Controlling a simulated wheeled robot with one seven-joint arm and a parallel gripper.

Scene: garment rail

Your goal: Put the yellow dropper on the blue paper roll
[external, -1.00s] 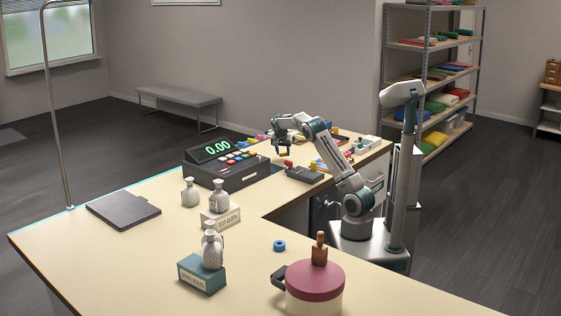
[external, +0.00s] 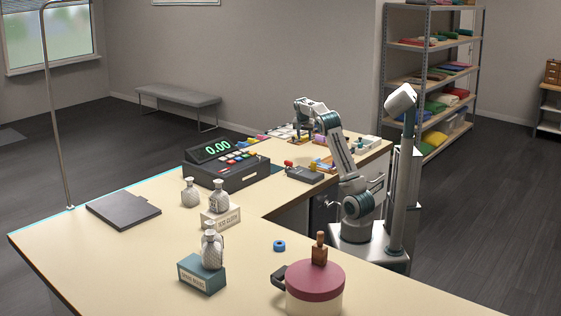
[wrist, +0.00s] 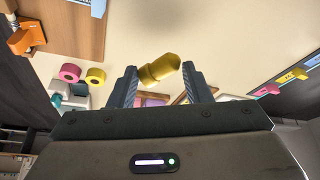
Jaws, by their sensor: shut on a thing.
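My gripper (wrist: 160,82) is shut on the yellow dropper (wrist: 162,68), which shows tilted between the fingertips in the wrist view. In the external view my gripper (external: 303,138) is over the far arm of the counter, behind the card terminal; the dropper is too small to make out there. A small blue roll (external: 279,246) lies on the near counter, well apart from my gripper. I do not clearly see that roll in the wrist view.
A pink roll (wrist: 70,73) and a yellow roll (wrist: 95,77) lie together in the wrist view. A cash register (external: 228,168), a dark card terminal (external: 304,173), bottles on boxes and a pink-lidded pot (external: 315,285) stand on the counter. The counter around the blue roll is clear.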

